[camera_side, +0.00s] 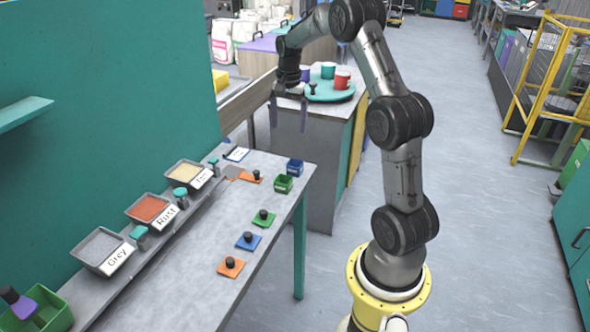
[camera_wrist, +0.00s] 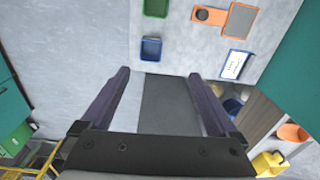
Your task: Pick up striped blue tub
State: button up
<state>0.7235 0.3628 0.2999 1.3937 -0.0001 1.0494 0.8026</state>
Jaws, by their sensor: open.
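A small open blue tub (camera_side: 294,167) stands near the far right corner of the grey bench, just beyond a green tub (camera_side: 283,184). Any stripes on the blue tub are too small to make out. In the wrist view, the blue tub (camera_wrist: 151,49) lies just past my fingertips, near the bench edge, with the green tub (camera_wrist: 155,8) farther up. My gripper (camera_side: 288,122) is open and empty, fingers pointing down, held above the level of the tubs and apart from them. The wrist view also shows both spread fingers (camera_wrist: 158,74).
Trays of grey (camera_side: 101,248), rust (camera_side: 149,208) and tan (camera_side: 187,174) powder stand along the bench's left side. Several flat knobbed tools, one being blue (camera_side: 248,241), lie along the right side. Behind, a side counter carries a turquoise round tray (camera_side: 330,94) with cups.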

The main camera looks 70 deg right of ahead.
aim_at(295, 163)
jog(key=shift+m, duration=0.3)
jog(key=f, duration=0.5)
jog(key=s+f, duration=0.1)
jog(key=f, duration=0.4)
jog(key=d+f, duration=0.1)
jog(key=f, duration=0.4)
jog(key=shift+s+d+f, duration=0.1)
jog(key=shift+s+f, duration=0.15)
jog(key=c, duration=1.4)
jog(key=shift+c, duration=0.2)
jog(key=shift+r, duration=0.1)
